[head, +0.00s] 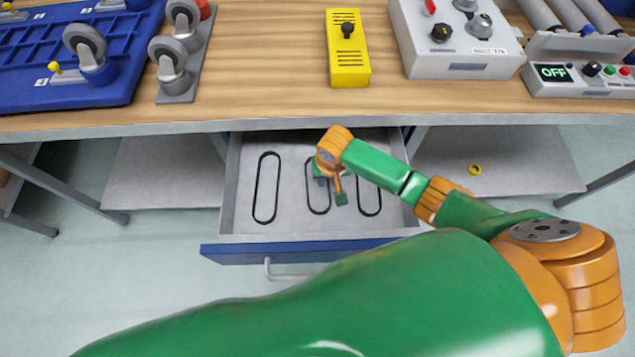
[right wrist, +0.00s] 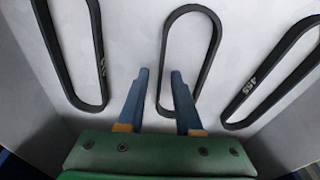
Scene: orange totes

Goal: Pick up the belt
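Three black looped belts lie flat in an open drawer (head: 240,222). The left belt (head: 257,190) is fully visible in the head view. The middle belt (head: 309,182) and the right belt (head: 380,190) are partly covered by my right arm and gripper. My right gripper (head: 341,192) points down over the drawer. In the right wrist view its open blue fingers (right wrist: 158,88) appear on either side of the middle belt's left strand (right wrist: 164,50), with nothing held. I cannot tell whether they touch the belt. My left gripper is not in view.
The drawer's blue front (head: 290,252) and side walls bound the space. The wooden workbench (head: 270,70) overhangs its back. It carries a yellow box (head: 347,65), a grey control box (head: 460,55), casters and a blue tray (head: 60,90). A yellow ring (head: 475,169) lies on the right lower shelf.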

